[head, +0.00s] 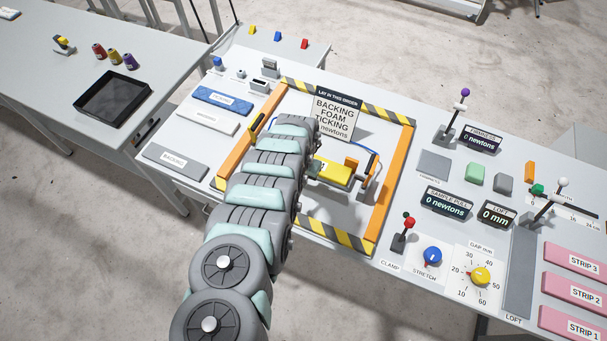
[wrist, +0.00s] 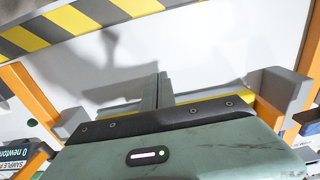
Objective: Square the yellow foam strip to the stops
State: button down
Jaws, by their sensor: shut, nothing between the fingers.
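The yellow foam strip (head: 333,171) lies inside the striped frame in the head view, its left end beside my arm. Grey and orange blocks, which look like the stops (head: 366,181), stand at its right end. In the wrist view only a thin yellow edge of the strip (wrist: 222,97) shows behind my gripper body. My gripper (wrist: 161,90) has its two grey fingers together and empty, in front of that edge. A grey block (wrist: 272,88) stands to the right there. Whether the fingers touch the strip I cannot tell. My arm hides the frame's left part in the head view.
The frame has orange side rails (head: 391,180) and striped end bars (head: 347,239). A sign (head: 333,117) stands at its back. A red-knobbed clamp lever (head: 405,234) and dials are at front right. Blue ticking (head: 222,100) and grey pieces lie left.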

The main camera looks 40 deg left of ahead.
jog(key=shift+w+a+r, duration=0.1)
jog(key=shift+a+r, duration=0.05)
jog(key=shift+r, duration=0.75)
notch_tip(320, 180, up, 7)
jog(key=b, duration=0.1)
